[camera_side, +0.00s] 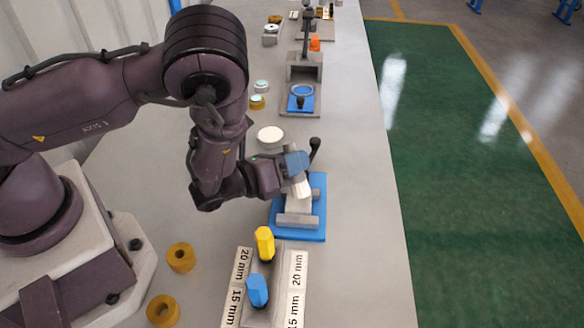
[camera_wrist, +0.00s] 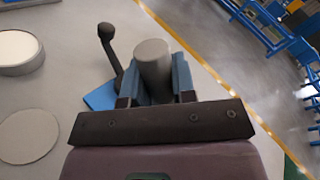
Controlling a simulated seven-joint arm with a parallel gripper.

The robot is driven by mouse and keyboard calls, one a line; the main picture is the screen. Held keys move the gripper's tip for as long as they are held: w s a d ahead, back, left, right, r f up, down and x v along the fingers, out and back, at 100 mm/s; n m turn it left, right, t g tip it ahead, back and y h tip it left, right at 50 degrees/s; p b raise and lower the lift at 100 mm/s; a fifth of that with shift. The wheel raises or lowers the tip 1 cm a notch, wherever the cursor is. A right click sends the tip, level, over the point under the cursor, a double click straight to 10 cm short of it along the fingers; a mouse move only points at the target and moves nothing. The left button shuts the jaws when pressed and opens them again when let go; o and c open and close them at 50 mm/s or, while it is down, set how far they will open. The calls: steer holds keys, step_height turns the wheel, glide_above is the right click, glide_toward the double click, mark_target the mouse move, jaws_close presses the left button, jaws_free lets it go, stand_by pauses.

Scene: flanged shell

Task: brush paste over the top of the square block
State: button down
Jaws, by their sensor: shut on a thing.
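My gripper (camera_side: 295,164) is shut on a plain grey cylinder (camera_wrist: 152,62), seen end-on between the blue fingers in the wrist view. In the side view the pale lower part of the cylinder (camera_side: 301,187) shows under the fingers, tilted. It is above a blue plate (camera_side: 313,225) carrying a grey block-like fixture (camera_side: 297,220); I cannot tell whether they touch. Which part is the square block is not clear. No bristles or paste can be made out. A round white-topped pot (camera_side: 270,135) stands just behind the plate; it may be the one in the wrist view (camera_wrist: 16,48).
A black ball-ended lever (camera_side: 315,146) rises close beside my gripper. In front, a rack labelled 20 mm and 15 mm holds a yellow handle (camera_side: 264,243) and a blue handle (camera_side: 257,290). Brass rings (camera_side: 181,257) lie left. Another blue-plated station (camera_side: 301,99) stands behind.

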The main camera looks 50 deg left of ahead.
steer(key=shift+w+a+f, duration=0.15)
steer(key=shift+w+a, duration=0.4)
steer(key=shift+w+a+f, duration=0.1)
steer(key=shift+f, duration=0.05)
steer(key=shift+s+d+r, duration=0.35)
steer(key=shift+s+d, duration=0.15)
steer(key=shift+d, duration=0.05)
steer(key=shift+s+d+f, duration=0.1)
steer(key=shift+s+d, duration=1.7)
steer(key=shift+w+a, duration=1.9)
steer(key=shift+a, duration=0.05)
steer(key=shift+w+a+f, duration=0.2)
steer(key=shift+w+a, duration=0.15)
steer(key=shift+a, duration=0.05)
steer(key=shift+s+d, duration=0.1)
steer(key=shift+d, duration=0.15)
steer(key=shift+s+d+r, duration=0.2)
steer(key=shift+s+r, duration=0.05)
steer(key=shift+s+d, duration=1.8)
steer(key=shift+s, duration=0.05)
step_height(320, 180, up, 8)
